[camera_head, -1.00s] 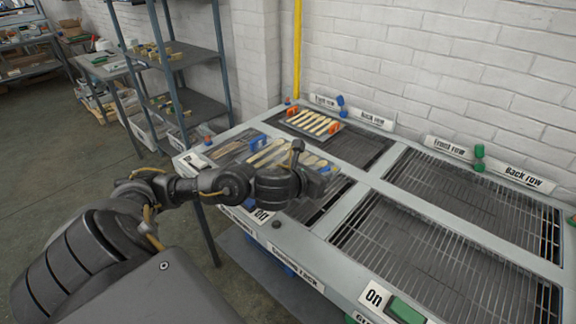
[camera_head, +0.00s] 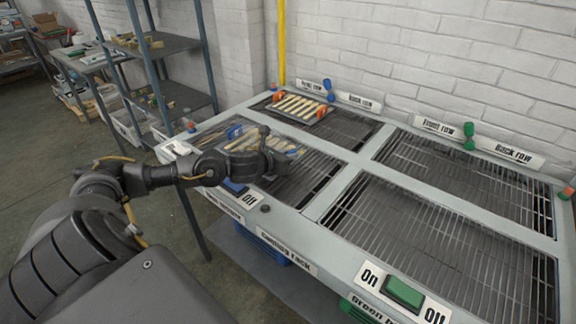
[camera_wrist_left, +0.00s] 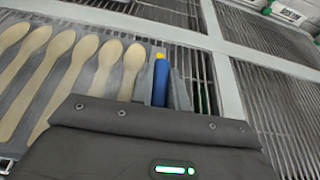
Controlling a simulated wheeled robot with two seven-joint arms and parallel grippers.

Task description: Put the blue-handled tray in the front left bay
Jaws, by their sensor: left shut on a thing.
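The blue-handled tray (camera_head: 208,140) carries several wooden spoons and is over the front left bay (camera_head: 300,182) of the rack, partly hidden by my left arm. I cannot tell whether it touches the grille. My left gripper (camera_head: 268,158) is at the tray's near right side, shut on its handle. In the left wrist view a blue handle (camera_wrist_left: 160,84) stands just beyond the gripper body, with spoons (camera_wrist_left: 70,75) to its left. My right gripper is not in view.
A tray with orange handles (camera_head: 302,109) and spoons lies in the back left bay. The two right bays (camera_head: 430,235) are empty grilles. A green switch (camera_head: 404,292) is on the front edge. Shelves (camera_head: 165,95) stand at the left and a white wall behind.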

